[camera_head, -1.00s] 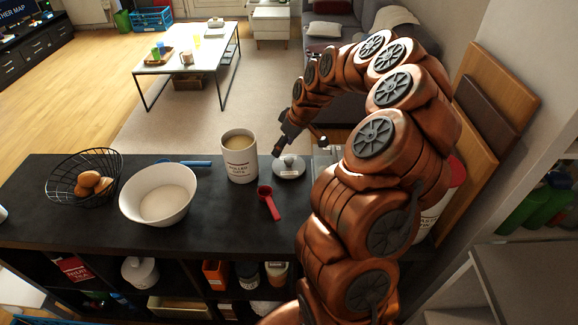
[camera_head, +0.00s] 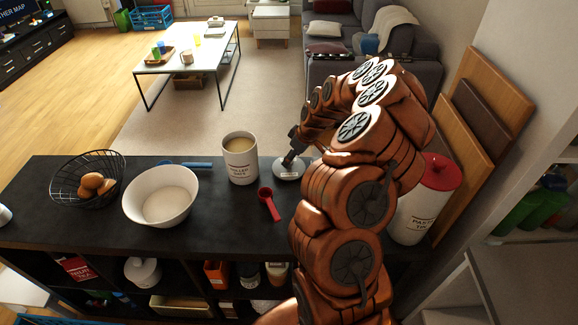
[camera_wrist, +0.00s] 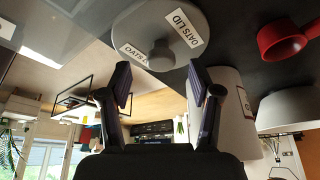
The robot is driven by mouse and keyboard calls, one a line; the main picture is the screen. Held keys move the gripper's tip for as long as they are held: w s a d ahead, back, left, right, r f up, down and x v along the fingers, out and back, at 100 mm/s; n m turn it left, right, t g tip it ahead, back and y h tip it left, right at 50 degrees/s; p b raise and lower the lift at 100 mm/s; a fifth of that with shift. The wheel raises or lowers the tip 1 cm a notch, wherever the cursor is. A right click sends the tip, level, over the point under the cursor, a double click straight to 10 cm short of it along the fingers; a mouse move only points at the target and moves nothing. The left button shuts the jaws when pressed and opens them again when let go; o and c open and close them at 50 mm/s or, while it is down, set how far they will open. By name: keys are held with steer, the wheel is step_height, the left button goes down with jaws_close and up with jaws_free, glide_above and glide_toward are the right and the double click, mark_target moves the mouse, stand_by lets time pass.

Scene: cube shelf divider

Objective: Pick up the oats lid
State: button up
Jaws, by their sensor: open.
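The oats lid is a grey disc with a round knob and white labels reading "OATS LID". It lies on the black shelf top in the head view (camera_head: 283,174), right of the oats canister (camera_head: 240,158). In the wrist view the lid (camera_wrist: 160,35) fills the top middle, its knob just beyond my fingertips. My gripper (camera_wrist: 160,82) is open and empty, with one finger on each side of the knob's line. In the head view my gripper (camera_head: 291,160) is right at the lid and hides part of it. I cannot tell whether it touches the knob.
A red scoop (camera_head: 269,203) lies in front of the canister. A white bowl (camera_head: 160,195) and a wire basket (camera_head: 70,190) stand left. A red-lidded pasta canister (camera_head: 420,205) stands right, beside leaning boards (camera_head: 465,150). The shelf top (camera_head: 225,220) is clear in front.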

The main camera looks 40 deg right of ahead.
steer(key=shift+p+x, duration=0.55)
steer(key=shift+x, duration=1.05)
jaws_close()
steer(key=shift+r, duration=0.1)
